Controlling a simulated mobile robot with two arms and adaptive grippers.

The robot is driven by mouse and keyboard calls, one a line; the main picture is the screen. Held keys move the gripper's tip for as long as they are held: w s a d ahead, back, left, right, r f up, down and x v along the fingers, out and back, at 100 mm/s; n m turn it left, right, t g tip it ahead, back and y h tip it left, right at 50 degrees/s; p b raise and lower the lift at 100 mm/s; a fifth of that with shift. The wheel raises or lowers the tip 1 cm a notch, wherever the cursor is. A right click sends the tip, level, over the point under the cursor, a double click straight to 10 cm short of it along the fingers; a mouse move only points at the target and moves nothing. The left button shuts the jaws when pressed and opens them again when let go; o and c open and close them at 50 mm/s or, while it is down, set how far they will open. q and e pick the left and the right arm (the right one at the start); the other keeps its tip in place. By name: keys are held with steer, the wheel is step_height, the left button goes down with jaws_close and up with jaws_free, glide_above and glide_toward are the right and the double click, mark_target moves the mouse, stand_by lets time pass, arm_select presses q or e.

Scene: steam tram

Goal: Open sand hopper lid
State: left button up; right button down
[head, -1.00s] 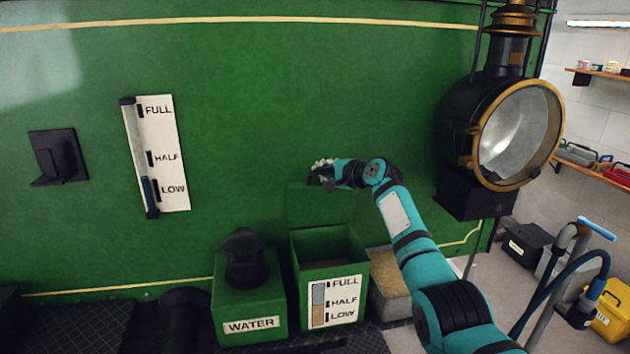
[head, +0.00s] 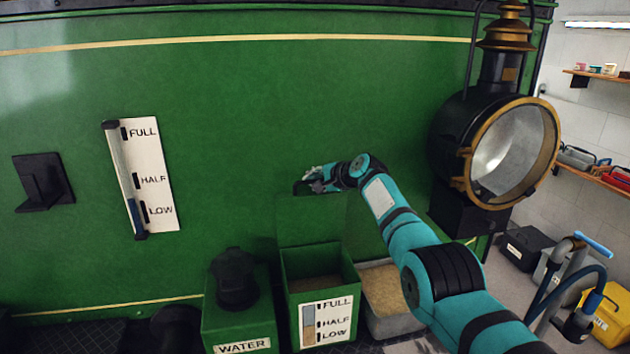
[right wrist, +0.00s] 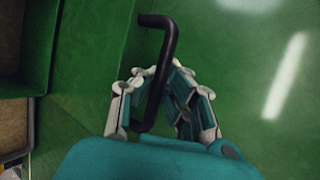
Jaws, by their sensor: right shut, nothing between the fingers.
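The green sand hopper (head: 325,289) stands at the foot of the green tram wall, with a FULL/HALF/LOW gauge on its front. Its lid (head: 310,222) is raised upright at the back, and sand shows inside. My right gripper (head: 311,182) is at the lid's top edge, by the black handle. In the right wrist view, the bent black handle (right wrist: 160,75) passes by the fingers of my right gripper (right wrist: 165,80). The fingers are shut with nothing gripped. My left gripper is not in view.
The green WATER box (head: 240,320) with a black cap stands left of the hopper. A grey bin of sand (head: 385,320) is on its right. A large lamp (head: 495,150) juts out at the right.

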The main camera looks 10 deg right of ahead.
steer(key=shift+r, duration=0.3)
steer(key=c, duration=1.4)
jaws_free()
steer(key=shift+s+a, duration=0.15)
steer(key=shift+f, duration=0.1)
steer(key=shift+v, duration=6)
